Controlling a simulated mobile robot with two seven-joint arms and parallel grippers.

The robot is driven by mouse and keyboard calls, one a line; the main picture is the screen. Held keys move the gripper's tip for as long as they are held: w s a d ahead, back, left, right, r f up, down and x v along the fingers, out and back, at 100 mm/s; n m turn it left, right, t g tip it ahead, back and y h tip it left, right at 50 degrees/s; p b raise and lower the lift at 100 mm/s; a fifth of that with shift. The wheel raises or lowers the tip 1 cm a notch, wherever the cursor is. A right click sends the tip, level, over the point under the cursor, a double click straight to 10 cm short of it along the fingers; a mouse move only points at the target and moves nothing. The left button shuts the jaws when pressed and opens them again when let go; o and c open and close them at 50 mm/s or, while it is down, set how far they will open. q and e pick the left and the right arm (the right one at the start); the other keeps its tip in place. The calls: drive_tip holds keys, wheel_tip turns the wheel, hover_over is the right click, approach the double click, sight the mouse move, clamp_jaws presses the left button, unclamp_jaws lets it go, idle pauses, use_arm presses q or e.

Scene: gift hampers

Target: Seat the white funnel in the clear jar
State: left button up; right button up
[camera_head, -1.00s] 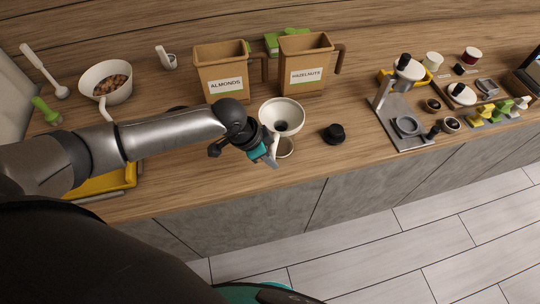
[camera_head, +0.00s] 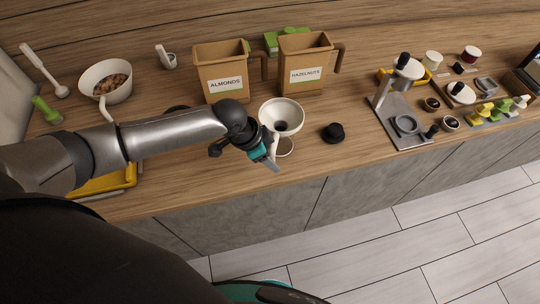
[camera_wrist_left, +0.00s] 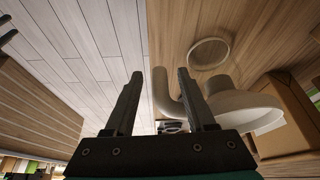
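The white funnel (camera_head: 284,113) is upright at the middle of the counter; its bowl, stem and curved handle also show in the left wrist view (camera_wrist_left: 245,104). The clear jar shows only as a faint ring (camera_head: 285,153) below the funnel, and as a round ring (camera_wrist_left: 208,53) by the stem in the wrist view. The funnel is over the jar; I cannot tell for sure whether its stem is inside. My left gripper (camera_head: 272,161) is at the funnel's left side, fingers apart (camera_wrist_left: 160,90) around the handle, with a gap to one finger. My right gripper is out of view.
A black lid or knob (camera_head: 334,133) lies right of the funnel. The almonds bin (camera_head: 222,75) and hazelnuts bin (camera_head: 305,68) stand behind. A grey stand (camera_head: 403,125) is further right. The counter's front edge is close in front of the jar.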

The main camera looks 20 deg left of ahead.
use_arm(q)
drive_tip(key=v, duration=1.5)
drive_tip(key=shift+r, duration=0.15)
drive_tip(key=shift+d, duration=0.15)
